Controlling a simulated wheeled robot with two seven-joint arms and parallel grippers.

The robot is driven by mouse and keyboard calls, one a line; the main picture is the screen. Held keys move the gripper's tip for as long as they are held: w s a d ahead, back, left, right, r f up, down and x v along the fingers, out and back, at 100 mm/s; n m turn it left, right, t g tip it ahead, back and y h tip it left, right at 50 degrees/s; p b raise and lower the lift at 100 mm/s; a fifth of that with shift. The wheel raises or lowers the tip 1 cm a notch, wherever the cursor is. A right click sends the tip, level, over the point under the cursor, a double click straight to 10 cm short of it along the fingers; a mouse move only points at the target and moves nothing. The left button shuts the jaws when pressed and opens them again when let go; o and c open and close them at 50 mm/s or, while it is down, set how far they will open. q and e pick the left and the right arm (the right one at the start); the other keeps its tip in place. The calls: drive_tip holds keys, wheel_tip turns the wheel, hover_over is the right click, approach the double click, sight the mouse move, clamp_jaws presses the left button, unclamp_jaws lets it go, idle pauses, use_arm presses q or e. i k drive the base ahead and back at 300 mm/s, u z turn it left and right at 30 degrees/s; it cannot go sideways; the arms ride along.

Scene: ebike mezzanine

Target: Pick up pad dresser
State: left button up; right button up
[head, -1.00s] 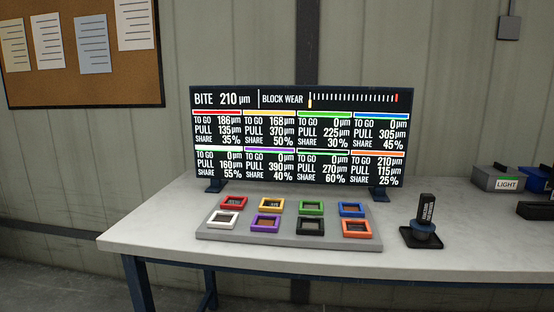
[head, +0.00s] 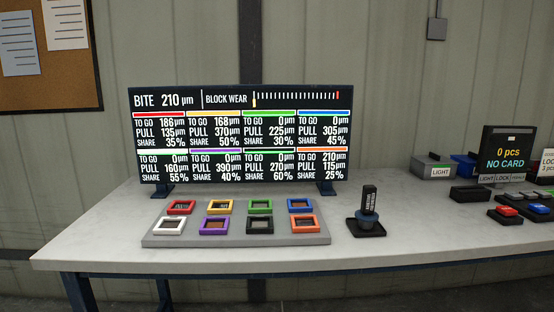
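A small tool with an upright dark block-shaped handle and a blue-grey round lower part, likely the pad dresser (head: 368,202), stands on a black square tray (head: 378,232). The tray sits on the pale bench top, right of the grey pad board (head: 160,238). Lettering on the handle is too small to read. Neither of my grippers is in view.
The board holds several coloured frames, including an orange one (head: 301,225). A display screen (head: 240,135) stands behind it. At right are a grey LIGHT box (head: 433,168), a NO CARD screen (head: 507,152) and red (head: 507,211) and blue (head: 540,208) buttons. Bench front centre (head: 400,247) is clear.

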sight(366, 216)
drive_tip(key=z, duration=2.4)
drive_tip(key=i, duration=1.65)
drive_tip(key=u, duration=1.85)
